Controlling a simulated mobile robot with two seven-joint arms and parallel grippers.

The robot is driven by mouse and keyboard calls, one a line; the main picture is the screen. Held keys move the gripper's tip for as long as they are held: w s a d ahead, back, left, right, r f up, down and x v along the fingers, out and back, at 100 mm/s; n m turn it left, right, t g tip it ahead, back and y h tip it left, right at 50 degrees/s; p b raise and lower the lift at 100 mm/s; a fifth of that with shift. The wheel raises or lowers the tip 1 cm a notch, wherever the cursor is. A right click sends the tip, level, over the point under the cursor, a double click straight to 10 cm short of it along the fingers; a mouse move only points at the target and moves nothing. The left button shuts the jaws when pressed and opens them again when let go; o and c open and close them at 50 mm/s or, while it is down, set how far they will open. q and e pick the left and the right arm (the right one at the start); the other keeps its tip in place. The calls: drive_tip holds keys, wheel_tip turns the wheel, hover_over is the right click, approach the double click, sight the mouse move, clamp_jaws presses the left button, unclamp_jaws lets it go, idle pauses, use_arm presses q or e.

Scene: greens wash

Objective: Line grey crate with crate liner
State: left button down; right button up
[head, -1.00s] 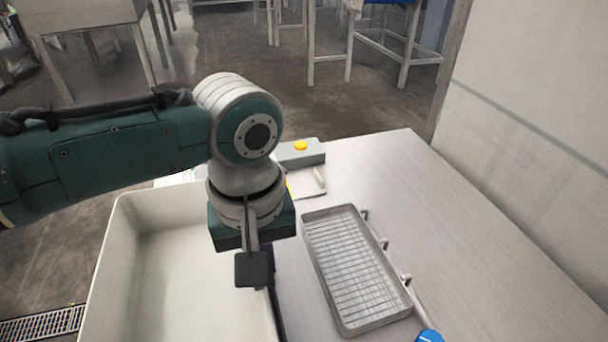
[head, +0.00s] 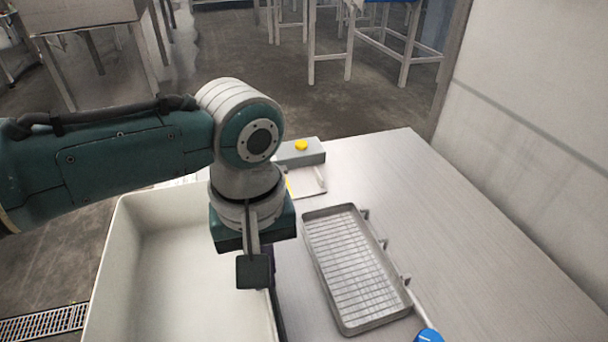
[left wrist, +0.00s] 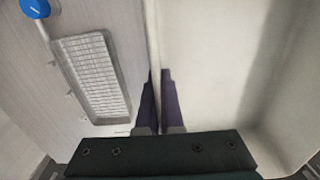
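A shallow grey slatted tray (head: 345,222) lies on the table right of my left gripper and is the only grey crate-like thing I see. It also shows in the left wrist view (left wrist: 125,88). It is empty, with no liner in it. No crate liner can be made out. My left gripper (left wrist: 160,75) points down over the rim between the table and a pale basin. Its dark purple fingers stand a narrow gap apart, one either side of the rim line; contact with the rim cannot be told. The head view mostly hides these fingers. My right gripper is out of view.
The deep pale basin (head: 112,265) is empty and fills the lower left. A grey box with a yellow button (head: 301,145) stands at the table's back edge. The table's right side (head: 470,240) is clear.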

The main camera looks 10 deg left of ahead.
use_arm(q)
drive_tip(key=shift+f+b, duration=0.7)
drive_tip(key=shift+f, duration=0.35)
drive_tip(key=shift+r+p, duration=0.35)
drive_tip(key=shift+p, duration=0.15)
drive_tip(key=c, duration=1)
unclamp_jaws()
wheel_tip(320, 180, up, 10)
drive_tip(key=shift+f+p, duration=0.1)
drive_tip(key=shift+p, duration=0.75)
